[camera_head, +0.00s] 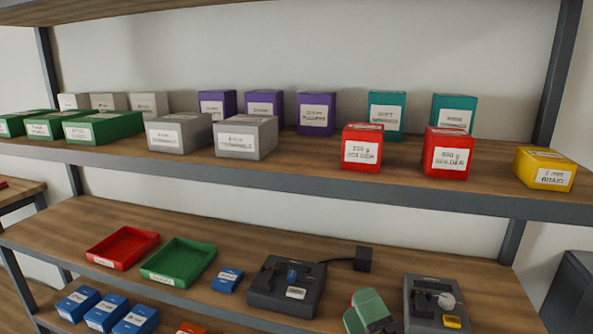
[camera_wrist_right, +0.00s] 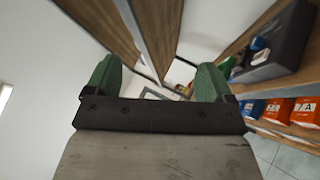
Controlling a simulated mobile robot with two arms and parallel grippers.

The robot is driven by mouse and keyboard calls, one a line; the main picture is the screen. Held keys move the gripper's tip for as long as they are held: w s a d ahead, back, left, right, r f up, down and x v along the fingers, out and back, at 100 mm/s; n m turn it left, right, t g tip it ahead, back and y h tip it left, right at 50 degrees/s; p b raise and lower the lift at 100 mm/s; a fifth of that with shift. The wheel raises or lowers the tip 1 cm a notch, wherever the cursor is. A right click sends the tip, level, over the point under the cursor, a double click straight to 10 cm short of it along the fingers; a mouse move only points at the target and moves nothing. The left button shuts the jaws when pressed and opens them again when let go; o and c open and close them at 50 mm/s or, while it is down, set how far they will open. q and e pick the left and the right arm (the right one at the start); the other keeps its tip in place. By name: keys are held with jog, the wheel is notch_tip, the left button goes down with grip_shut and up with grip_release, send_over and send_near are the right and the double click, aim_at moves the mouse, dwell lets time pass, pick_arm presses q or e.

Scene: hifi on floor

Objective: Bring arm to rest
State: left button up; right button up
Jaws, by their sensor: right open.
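My right gripper (camera_wrist_right: 160,82) shows in the right wrist view, with its two green fingers standing wide apart. Nothing is between the fingers; past them are wooden shelf boards and white wall. It touches nothing that I can see. My left gripper is in neither view.
The upper shelf (camera_head: 330,188) holds several green, grey, purple, teal, red and yellow boxes. Shelving is close on the right in the wrist view.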

jog(key=s+d+f+m+g+h, duration=0.4)
jog(key=d+f+m+h, duration=0.1)
jog(key=f+m, duration=0.3)
jog(key=s+d+f+m+g+h, duration=0.3)
jog(key=d+f+m+g+h, duration=0.2)
jog(key=f+m, duration=0.35)
jog(key=s+f+m+g+y, duration=0.1)
jog(key=s+f+m+g, duration=0.7)
jog(key=s, duration=0.8)
notch_tip(320, 180, down, 27)
jog(key=n+g, duration=0.2)
jog(key=n, duration=0.1)
jog(key=s+d+f+g, duration=0.1)
jog(key=s+d+f, duration=0.2)
jog(key=s+f, duration=1.2)
jog(key=shift+s+d+f, duration=0.2)
jog(key=shift+s+f, duration=0.15)
jog(key=shift+s, duration=0.45)
